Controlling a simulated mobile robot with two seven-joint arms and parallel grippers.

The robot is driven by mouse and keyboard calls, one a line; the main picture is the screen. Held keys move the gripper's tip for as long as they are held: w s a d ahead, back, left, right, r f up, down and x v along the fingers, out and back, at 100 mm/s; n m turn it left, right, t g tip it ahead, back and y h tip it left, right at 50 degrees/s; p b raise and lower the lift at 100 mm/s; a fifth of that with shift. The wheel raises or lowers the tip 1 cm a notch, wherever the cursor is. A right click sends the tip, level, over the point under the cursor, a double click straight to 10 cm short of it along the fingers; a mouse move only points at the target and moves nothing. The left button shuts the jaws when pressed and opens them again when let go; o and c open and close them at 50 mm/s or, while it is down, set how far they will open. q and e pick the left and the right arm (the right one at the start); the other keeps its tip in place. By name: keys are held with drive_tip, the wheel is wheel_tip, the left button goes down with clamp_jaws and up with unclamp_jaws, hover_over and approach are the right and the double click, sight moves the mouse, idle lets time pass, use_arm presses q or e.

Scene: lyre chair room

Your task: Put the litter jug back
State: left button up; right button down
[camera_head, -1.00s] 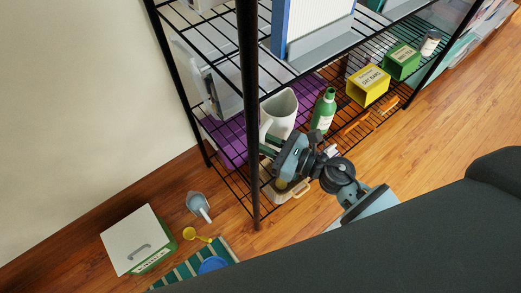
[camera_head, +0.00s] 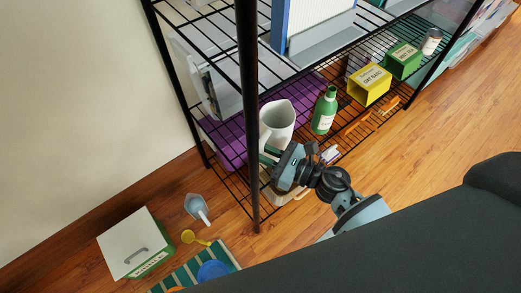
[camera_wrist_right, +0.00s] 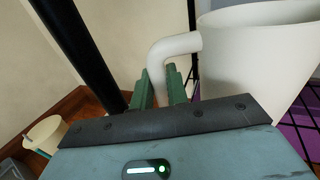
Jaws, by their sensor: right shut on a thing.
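A white jug (camera_head: 276,124) with a spout is at the lower wire shelf (camera_head: 235,184), in front of a purple bin, behind the black front post in the head view. My right gripper (camera_head: 271,154) is shut on its handle. In the right wrist view the handle (camera_wrist_right: 174,47) passes between the green fingers (camera_wrist_right: 160,90), and the jug body (camera_wrist_right: 255,60) stands upright to the right. I cannot tell whether the jug's base touches the shelf wires. My left gripper is not in view.
A green bottle (camera_head: 325,110), a yellow box (camera_head: 369,84) and a green box (camera_head: 402,61) stand to the right. A dark sofa fills the front.

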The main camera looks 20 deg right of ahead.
drive_tip(key=shift+f, duration=0.1)
drive_tip(key=c, duration=1.5)
unclamp_jaws()
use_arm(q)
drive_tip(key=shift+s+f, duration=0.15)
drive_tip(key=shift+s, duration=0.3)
use_arm(e)
drive_tip(key=shift+o, duration=0.6)
use_arm(q)
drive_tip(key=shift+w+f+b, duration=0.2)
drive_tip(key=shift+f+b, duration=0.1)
drive_tip(key=shift+b, duration=0.15)
use_arm(e)
drive_tip(key=v, duration=1.2)
